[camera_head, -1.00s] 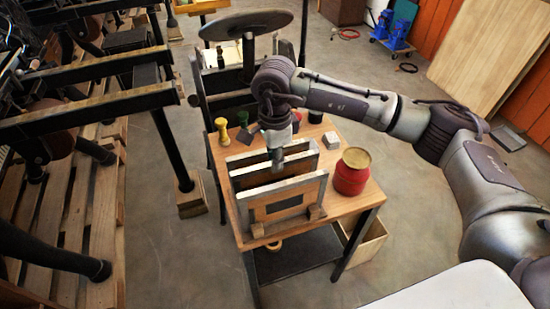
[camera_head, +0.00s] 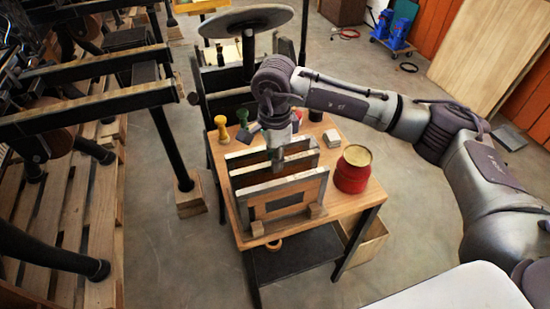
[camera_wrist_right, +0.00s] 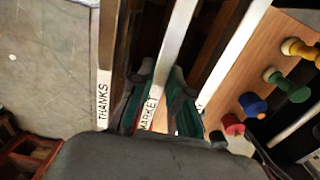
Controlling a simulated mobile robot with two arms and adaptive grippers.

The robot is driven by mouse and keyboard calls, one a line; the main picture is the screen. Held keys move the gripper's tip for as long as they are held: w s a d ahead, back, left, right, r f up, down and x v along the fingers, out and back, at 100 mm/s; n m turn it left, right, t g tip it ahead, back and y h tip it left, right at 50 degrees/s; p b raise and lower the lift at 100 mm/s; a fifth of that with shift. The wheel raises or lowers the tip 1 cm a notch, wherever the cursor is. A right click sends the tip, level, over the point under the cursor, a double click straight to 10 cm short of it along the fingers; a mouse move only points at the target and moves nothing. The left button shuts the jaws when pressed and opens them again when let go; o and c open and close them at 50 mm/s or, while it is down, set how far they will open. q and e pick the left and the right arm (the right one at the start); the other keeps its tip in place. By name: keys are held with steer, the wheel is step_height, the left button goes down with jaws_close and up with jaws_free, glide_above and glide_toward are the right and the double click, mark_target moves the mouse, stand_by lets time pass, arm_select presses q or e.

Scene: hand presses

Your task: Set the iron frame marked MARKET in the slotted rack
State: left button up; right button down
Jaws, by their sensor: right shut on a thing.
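The iron frame marked MARKET (camera_wrist_right: 150,105) stands in the middle of three frames in the right wrist view. My right gripper (camera_wrist_right: 163,85) has its green-padded fingers on both sides of it and is shut on its top bar. In the head view my right gripper (camera_head: 276,165) reaches down among the frames at the table. The frame marked THANKS (camera_wrist_right: 104,95) is to its left in the wrist view. The front frame (camera_head: 285,184) in the head view stands upright in wooden slotted blocks (camera_head: 257,229). The MARKET frame's lower edge and slot are hidden. My left gripper is not in view.
A third frame (camera_wrist_right: 237,50) runs close on the other side. A red tin (camera_head: 351,175) stands right of the rack on the wooden table (camera_head: 350,205). Several knobbed stamps, including a yellow one (camera_head: 221,128), stand at the back left. Press beams (camera_head: 90,110) lie to the left.

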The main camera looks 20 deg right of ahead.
steer(key=shift+s+f+b, duration=0.1)
steer(key=shift+f+b, duration=0.15)
steer(key=shift+b, duration=0.25)
stand_by(0.9)
steer(key=c, duration=1)
jaws_free()
steer(key=shift+o, duration=0.2)
steer(key=shift+r, duration=0.25)
steer(key=shift+r+p, duration=0.95)
steer(key=shift+r, duration=1.1)
steer(key=shift+r+p, duration=0.8)
steer(key=shift+r, duration=1.2)
